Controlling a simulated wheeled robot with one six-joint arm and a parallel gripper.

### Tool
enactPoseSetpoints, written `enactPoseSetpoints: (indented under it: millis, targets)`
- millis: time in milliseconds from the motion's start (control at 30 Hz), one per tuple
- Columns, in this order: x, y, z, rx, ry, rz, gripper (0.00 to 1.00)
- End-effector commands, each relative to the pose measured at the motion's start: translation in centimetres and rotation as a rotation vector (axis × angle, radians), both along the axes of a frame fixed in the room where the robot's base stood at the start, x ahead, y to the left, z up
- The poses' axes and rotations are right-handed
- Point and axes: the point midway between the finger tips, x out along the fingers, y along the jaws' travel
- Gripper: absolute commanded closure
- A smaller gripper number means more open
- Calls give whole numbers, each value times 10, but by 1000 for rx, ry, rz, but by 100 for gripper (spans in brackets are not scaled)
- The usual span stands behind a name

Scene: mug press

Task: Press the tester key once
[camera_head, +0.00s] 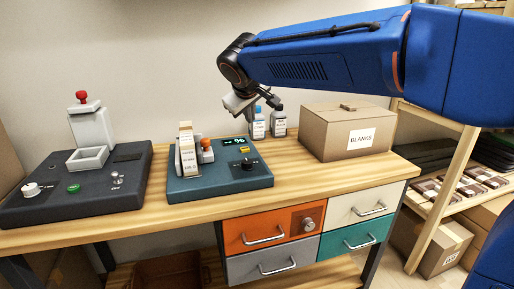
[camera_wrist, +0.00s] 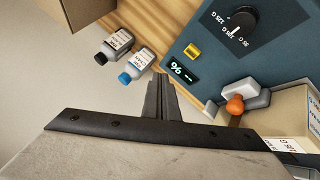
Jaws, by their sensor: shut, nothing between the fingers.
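The teal tester unit (camera_head: 225,182) sits on the wooden bench. It has a lit display (camera_wrist: 179,70), a small square yellow key (camera_wrist: 192,51) beside it, and a black dial (camera_wrist: 240,20). The yellow key also shows in the head view (camera_head: 243,150). A grey holder with an orange knob (camera_wrist: 235,105) stands on the unit, beside an upright beige packet (camera_head: 186,140). My gripper (camera_head: 251,116) is above the unit's back edge, apart from the key. In the wrist view its fingers (camera_wrist: 158,82) are together and empty, left of the display.
Two small bottles, one blue-capped (camera_wrist: 129,75) and one dark-capped (camera_wrist: 106,53), stand behind the unit, close to my gripper. A BLANKS carton (camera_head: 340,135) is to the right. A dark press unit (camera_head: 85,196) with a red knob and green button is to the left. Drawers are below.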

Motion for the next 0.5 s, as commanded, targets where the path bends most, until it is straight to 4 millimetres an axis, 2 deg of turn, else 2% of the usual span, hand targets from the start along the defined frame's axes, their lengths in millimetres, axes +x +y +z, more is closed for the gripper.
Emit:
enactPoseSetpoints:
  millis: [33, 100, 200, 500]
  targets:
    - [4, 12, 1, -5, -6, 14, 100]
    - [9, 23, 3, -10, -16, 24, 100]
    - [12, 31, 4, -15, -23, 33, 100]
    - [13, 34, 5, -15, -28, 36, 100]
